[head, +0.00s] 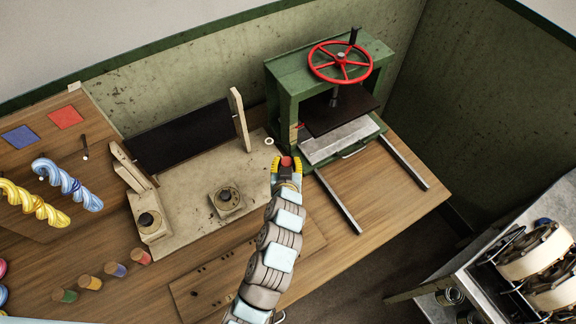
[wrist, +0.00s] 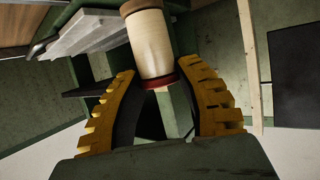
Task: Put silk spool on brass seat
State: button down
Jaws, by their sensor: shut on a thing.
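The silk spool (wrist: 151,43) has a cream body, a brown end and a red end. In the wrist view its red end sits between the yellow-padded fingers of my gripper (wrist: 158,78). In the head view my gripper (head: 286,163) is shut on it above the pale board, in front of the green press, and only a red end (head: 286,161) shows. I cannot clearly make out a brass seat. A small pale ring (head: 269,141) lies just beyond my gripper, and a dark round fitting (head: 226,197) sits on a block nearer, to its left; I cannot tell whether either is the seat.
The green press (head: 285,95) with a red wheel (head: 340,62) stands close at right, with two rails in front. A dark panel (head: 180,137) and posts stand at left. Several colour-topped cylinders (head: 115,270) line the front left. Bare wood (head: 400,205) lies right.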

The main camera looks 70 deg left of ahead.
jog(key=shift+w+a+f, duration=0.45)
jog(key=shift+a+f, duration=0.15)
jog(key=shift+f, duration=1.75)
jog(key=shift+f, duration=0.2)
jog(key=c, duration=0.7)
grip_release()
jog(key=shift+d+r, duration=0.15)
jog(key=shift+r, duration=0.15)
jog(key=v, duration=1.1)
jog(key=shift+s+d+r+b, duration=0.1)
jog(key=shift+s+d+b, duration=0.15)
jog(key=shift+d+b, duration=0.15)
